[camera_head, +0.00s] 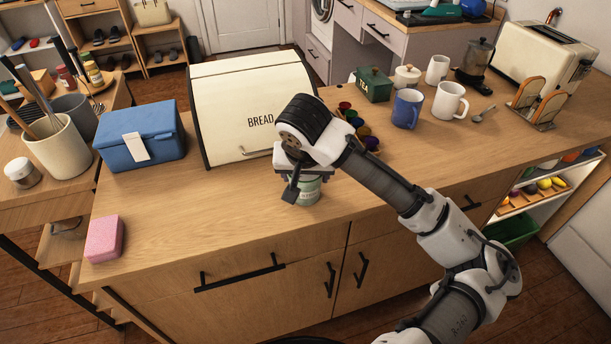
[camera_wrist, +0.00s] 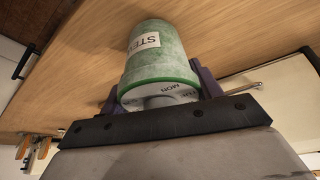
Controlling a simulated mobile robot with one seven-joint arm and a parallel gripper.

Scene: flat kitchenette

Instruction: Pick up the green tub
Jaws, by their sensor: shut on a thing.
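The green tub (camera_head: 309,190) is near the front edge of the wooden counter, below the front of the bread box. In the wrist view the tub (camera_wrist: 159,55) has a mottled pale green body, a white label and a white lid with a bright green rim. My gripper (camera_head: 297,190) is over the tub in the head view and partly hides it. In the wrist view my gripper (camera_wrist: 160,95) has one dark finger on each side of the tub's lid end, shut on it. I cannot tell whether the tub's base touches the counter.
A cream bread box (camera_head: 233,100) stands right behind my gripper. A blue box (camera_head: 140,138) and a pink sponge (camera_head: 104,239) are to the left. Coloured capsules, a blue mug (camera_head: 407,109) and a white mug (camera_head: 448,102) stand to the right. The front counter between sponge and tub is clear.

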